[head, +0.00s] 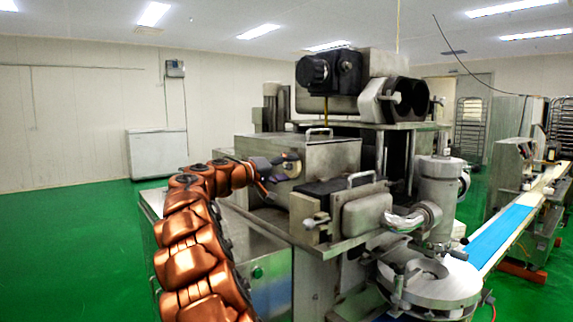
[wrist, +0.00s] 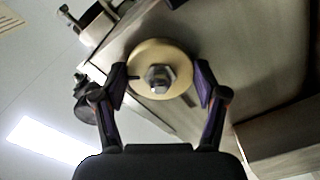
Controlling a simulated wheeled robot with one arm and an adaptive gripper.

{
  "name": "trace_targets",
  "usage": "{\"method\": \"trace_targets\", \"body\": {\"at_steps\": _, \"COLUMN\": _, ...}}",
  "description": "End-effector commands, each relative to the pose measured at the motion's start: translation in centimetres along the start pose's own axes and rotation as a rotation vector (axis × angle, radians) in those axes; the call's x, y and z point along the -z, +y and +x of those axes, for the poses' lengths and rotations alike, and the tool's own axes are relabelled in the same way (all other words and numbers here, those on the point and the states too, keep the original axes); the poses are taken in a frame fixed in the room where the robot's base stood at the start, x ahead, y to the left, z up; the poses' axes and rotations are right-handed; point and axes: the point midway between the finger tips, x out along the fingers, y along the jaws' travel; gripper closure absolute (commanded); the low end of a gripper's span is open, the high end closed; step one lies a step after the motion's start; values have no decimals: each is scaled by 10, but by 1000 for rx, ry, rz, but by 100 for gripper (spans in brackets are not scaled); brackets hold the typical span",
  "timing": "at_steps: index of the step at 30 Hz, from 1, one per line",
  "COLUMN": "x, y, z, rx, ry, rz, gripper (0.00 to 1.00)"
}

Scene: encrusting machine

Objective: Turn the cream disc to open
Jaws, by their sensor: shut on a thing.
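The cream disc (wrist: 145,56) is round, with a grey hex bolt at its centre and a dark mark on its left side. It sits on the flat metal face of the machine. My gripper (wrist: 160,84) has one finger on each side of the disc and is shut on its rim. In the head view the disc (head: 292,165) shows small at the end of my copper-coloured arm, on the machine's left part. My gripper (head: 272,168) reaches it from the left and partly covers it there.
The encrusting machine (head: 325,155) fills the middle, with a handled metal box (head: 365,212) to the right of the disc. A blue conveyor belt (head: 500,235) runs at the right. Green floor (head: 75,240) is free at the left.

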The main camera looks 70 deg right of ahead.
Motion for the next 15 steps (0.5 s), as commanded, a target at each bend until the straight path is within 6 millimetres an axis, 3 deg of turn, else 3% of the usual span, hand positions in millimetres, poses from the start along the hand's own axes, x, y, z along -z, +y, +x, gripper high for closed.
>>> {"method": "trace_targets", "body": {"at_steps": 15, "x": 4, "y": 5, "z": 0, "rx": -1, "ry": 4, "rz": -438, "gripper": 63}}
